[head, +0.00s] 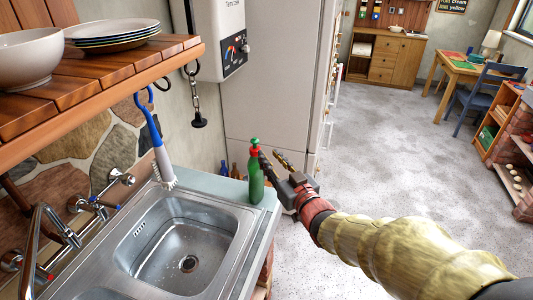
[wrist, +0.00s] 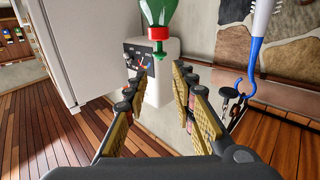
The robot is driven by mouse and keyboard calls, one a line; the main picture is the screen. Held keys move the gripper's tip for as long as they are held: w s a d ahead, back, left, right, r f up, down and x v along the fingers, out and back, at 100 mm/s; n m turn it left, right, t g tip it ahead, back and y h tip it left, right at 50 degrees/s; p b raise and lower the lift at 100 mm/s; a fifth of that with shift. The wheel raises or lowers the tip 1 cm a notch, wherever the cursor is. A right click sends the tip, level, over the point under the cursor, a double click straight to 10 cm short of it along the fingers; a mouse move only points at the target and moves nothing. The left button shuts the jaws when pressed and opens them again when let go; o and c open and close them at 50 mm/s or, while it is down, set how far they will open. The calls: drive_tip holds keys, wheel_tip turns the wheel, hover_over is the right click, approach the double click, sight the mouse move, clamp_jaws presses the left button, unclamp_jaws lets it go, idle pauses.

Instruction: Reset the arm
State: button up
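My gripper (head: 272,162) is at the end of my arm, which reaches in from the lower right in the head view. In the wrist view, the two fingers of my gripper (wrist: 160,78) are spread apart with nothing between them. A green bottle (head: 256,182) with a red cap stands upright on the counter corner by the sink, just left of the fingers in the head view. The bottle (wrist: 158,10) also shows upside down at the top of the wrist view, beyond the fingertips and apart from them.
A steel sink (head: 185,250) is set in the counter at the left. A wooden shelf (head: 100,85) above carries a bowl (head: 30,57) and plates (head: 112,32). A blue-handled brush (head: 155,140) hangs from it. A fridge (head: 275,80) stands behind; open floor (head: 400,150) lies right.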

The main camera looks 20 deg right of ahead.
drive_tip(key=shift+s, duration=0.1)
idle(0.4)
drive_tip(key=s+d+f+m+g+h, duration=0.1)
drive_tip(key=d+f+g, duration=0.1)
drive_tip(key=f, duration=0.3)
drive_tip(key=s+d+f+g+h, duration=0.1)
drive_tip(key=d+f+g+h, duration=0.15)
drive_tip(key=f, duration=0.25)
drive_tip(key=s+d+f+m+g+h, duration=0.1)
drive_tip(key=s+d+f+g, duration=0.25)
drive_tip(key=s, duration=0.45)
drive_tip(key=s+a+r+g+y, duration=0.1)
drive_tip(key=s+a+r+g, duration=0.15)
drive_tip(key=s, duration=0.35)
drive_tip(key=s+a+r+g, duration=0.1)
drive_tip(key=s+a, duration=0.2)
drive_tip(key=s, duration=0.3)
drive_tip(key=s+a+r+g+y, duration=0.1)
drive_tip(key=s+a+g, duration=0.15)
drive_tip(key=s, duration=0.35)
drive_tip(key=shift+t, duration=0.9)
drive_tip(key=r, duration=0.1)
drive_tip(key=a+r, duration=0.1)
drive_tip(key=r, duration=0.1)
drive_tip(key=a+r, duration=0.1)
drive_tip(key=shift+s+a+r, duration=0.15)
drive_tip(key=shift+s+r, duration=0.2)
